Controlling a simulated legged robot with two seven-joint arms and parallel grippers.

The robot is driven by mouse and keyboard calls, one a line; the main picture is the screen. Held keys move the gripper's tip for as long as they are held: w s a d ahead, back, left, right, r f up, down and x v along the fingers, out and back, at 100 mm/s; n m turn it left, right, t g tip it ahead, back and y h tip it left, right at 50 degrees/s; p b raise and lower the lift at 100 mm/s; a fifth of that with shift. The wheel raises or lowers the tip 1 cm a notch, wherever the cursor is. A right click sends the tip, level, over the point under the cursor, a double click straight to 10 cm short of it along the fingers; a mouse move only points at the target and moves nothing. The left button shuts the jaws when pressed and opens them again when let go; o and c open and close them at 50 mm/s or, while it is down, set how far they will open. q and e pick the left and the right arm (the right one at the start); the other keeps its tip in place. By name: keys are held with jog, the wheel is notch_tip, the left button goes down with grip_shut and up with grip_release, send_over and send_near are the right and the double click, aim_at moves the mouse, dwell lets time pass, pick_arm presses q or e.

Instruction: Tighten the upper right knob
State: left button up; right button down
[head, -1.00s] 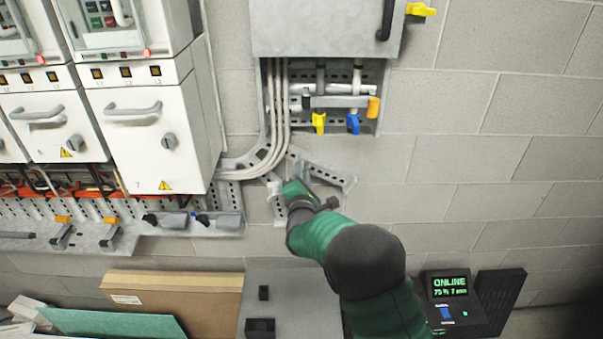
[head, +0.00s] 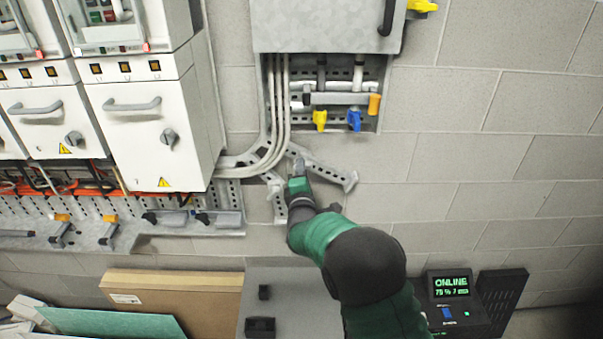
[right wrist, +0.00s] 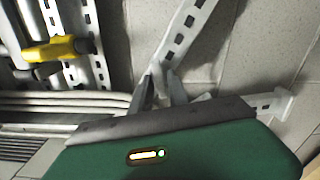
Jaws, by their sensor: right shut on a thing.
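A perforated grey metal bracket (head: 335,174) with splayed arms is on the block wall below the pipe recess; it also shows in the right wrist view (right wrist: 188,30). My right gripper (head: 299,167) is at the bracket's upper middle part. In the right wrist view my right gripper's two grey fingers (right wrist: 159,88) close on a small pale part where the bracket's strips meet. This looks like a knob (right wrist: 157,72), but the fingers and the green gripper body hide most of it. No other knob on the bracket can be made out. My left gripper is not in view.
Above are a grey box (head: 325,25) and a recess with a yellow handle (head: 320,120) and a blue handle (head: 354,121). Bent conduits (head: 262,150) run just left of the bracket. White cabinets (head: 150,120) stand farther left.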

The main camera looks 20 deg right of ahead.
jog(key=m+b, duration=0.1)
jog(key=m, duration=0.3)
jog(key=m+b, duration=0.2)
jog(key=m, duration=0.2)
jog(key=m+b, duration=0.2)
jog(key=m, duration=0.2)
jog(key=shift+s+f+m, duration=0.1)
jog(key=shift+f+m, duration=0.2)
jog(key=shift+f, duration=0.1)
dwell(0.3)
jog(key=c, duration=1.5)
grip_release()
jog(key=shift+c, duration=0.2)
jog(key=shift+o, duration=0.4)
jog(key=shift+d+r, duration=0.1)
jog(key=b+v, duration=0.1)
jog(key=v, duration=1.5)
jog(key=shift+s, duration=0.3)
